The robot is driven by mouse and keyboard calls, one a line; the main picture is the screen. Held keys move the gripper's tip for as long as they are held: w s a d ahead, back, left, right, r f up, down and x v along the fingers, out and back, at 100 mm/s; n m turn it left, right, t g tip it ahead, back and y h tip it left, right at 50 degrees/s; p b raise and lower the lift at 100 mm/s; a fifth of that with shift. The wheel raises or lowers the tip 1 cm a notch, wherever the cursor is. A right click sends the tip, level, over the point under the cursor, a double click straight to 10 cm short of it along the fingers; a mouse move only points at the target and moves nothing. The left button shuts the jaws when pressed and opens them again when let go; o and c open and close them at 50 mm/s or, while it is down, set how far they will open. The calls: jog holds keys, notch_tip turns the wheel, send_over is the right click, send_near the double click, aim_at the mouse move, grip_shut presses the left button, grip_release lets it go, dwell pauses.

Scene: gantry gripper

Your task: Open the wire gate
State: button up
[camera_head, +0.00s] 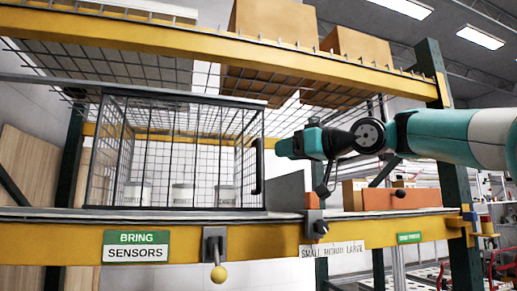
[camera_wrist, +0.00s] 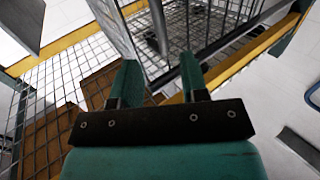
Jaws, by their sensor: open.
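The wire gate (camera_head: 190,150) is the dark mesh front of a wire cage on the shelf, and it looks shut. A dark upright handle (camera_head: 257,168) sits at its right edge. My teal gripper (camera_head: 282,147) comes in from the right, with its tip just right of the handle. In the wrist view my two fingers (camera_wrist: 160,70) are apart, with nothing between their tips. A dark upright bar (camera_wrist: 159,28), perhaps the handle, stands ahead of them with wire mesh (camera_wrist: 205,20) beside it. I cannot tell whether a finger touches the gate.
Several pale containers stand behind the mesh. A grey plate (camera_head: 286,190) stands right of the cage, and orange boxes (camera_head: 393,199) lie further right. A yellow beam (camera_head: 160,45) with brown cartons (camera_head: 275,20) runs above. A yellow ball-ended lever (camera_head: 218,272) hangs from the front beam.

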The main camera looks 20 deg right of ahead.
jog(key=p, duration=0.3)
send_over(259, 184)
jog(key=shift+w+d+p, duration=0.1)
jog(key=shift+w+p, duration=0.2)
jog(key=shift+w, duration=0.15)
grip_shut()
